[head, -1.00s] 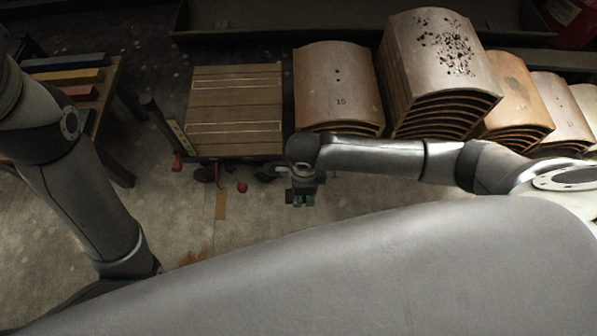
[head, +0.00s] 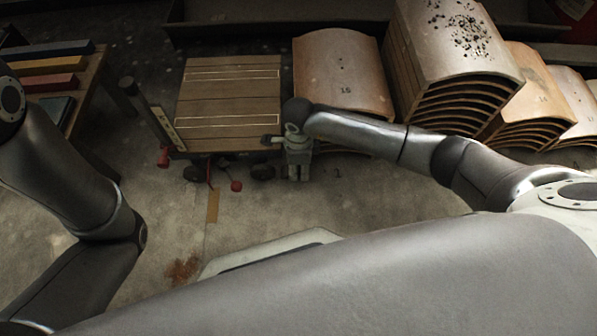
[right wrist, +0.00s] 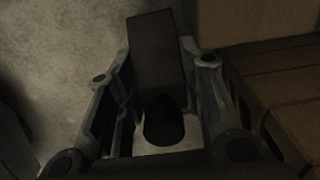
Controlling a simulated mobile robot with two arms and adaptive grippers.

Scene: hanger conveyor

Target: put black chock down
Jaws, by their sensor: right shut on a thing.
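The black chock (right wrist: 157,50) is a dark rectangular block. In the right wrist view it sits between the two fingers of my right gripper (right wrist: 154,70), which is shut on it. In the head view my right gripper (head: 298,170) hangs fingers down beside the near right corner of the wooden cart (head: 232,103), above the floor. The chock cannot be made out in the head view. My left arm comes in at the left; its gripper is not in view.
Stacks of curved wooden panels (head: 343,75) stand at the back right. A table with coloured bars (head: 48,66) is at the left. The floor (head: 180,232) before the cart is mostly clear.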

